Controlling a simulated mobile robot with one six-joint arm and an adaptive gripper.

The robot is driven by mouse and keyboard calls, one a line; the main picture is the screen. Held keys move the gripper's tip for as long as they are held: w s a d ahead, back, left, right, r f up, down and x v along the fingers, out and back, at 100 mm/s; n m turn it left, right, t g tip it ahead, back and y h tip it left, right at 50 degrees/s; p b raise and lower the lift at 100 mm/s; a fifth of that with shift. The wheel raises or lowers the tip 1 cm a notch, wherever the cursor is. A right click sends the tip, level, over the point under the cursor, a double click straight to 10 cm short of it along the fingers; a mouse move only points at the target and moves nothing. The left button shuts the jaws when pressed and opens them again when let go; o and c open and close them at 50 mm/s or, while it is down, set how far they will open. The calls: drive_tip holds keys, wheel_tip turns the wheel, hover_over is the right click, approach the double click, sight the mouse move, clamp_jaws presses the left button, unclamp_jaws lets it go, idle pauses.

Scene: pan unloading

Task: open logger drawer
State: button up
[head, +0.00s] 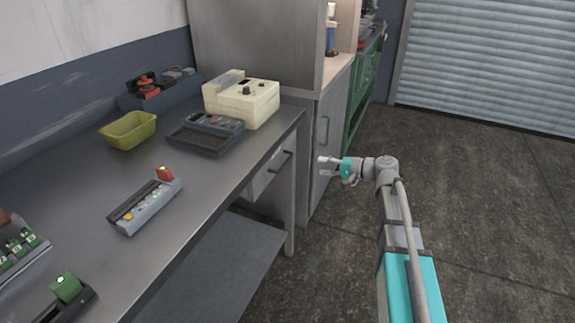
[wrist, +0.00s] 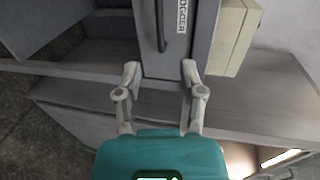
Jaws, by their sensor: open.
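The logger drawer (head: 269,174) is a grey front under the right end of the workbench, with a dark bar handle (head: 282,160). It looks shut. In the wrist view the drawer front (wrist: 203,40) stands ahead of my gripper (wrist: 160,70), with a partly cut-off label reading "OGGER" beside the dark handle (wrist: 161,25). My gripper is open and empty, its two fingers spread on either side of the handle's line, with the handle beyond the tips. In the head view my gripper (head: 322,168) is right of the drawer, apart from it.
The workbench (head: 95,190) carries a cream device (head: 243,107), a dark tray (head: 200,143), a yellow bin (head: 127,131) and a grey button unit (head: 145,207). A lower shelf (head: 215,270) lies under it. A grey cabinet (head: 327,140) stands behind my gripper. The floor at right is clear.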

sight(286, 162)
drive_tip(key=shift+a+f, duration=0.1)
drive_tip(key=shift+a, duration=0.05)
drive_tip(key=b+x, duration=0.3)
drive_tip(key=x, duration=1)
drive_tip(key=shift+w+a, duration=0.1)
drive_tip(key=shift+a, duration=0.15)
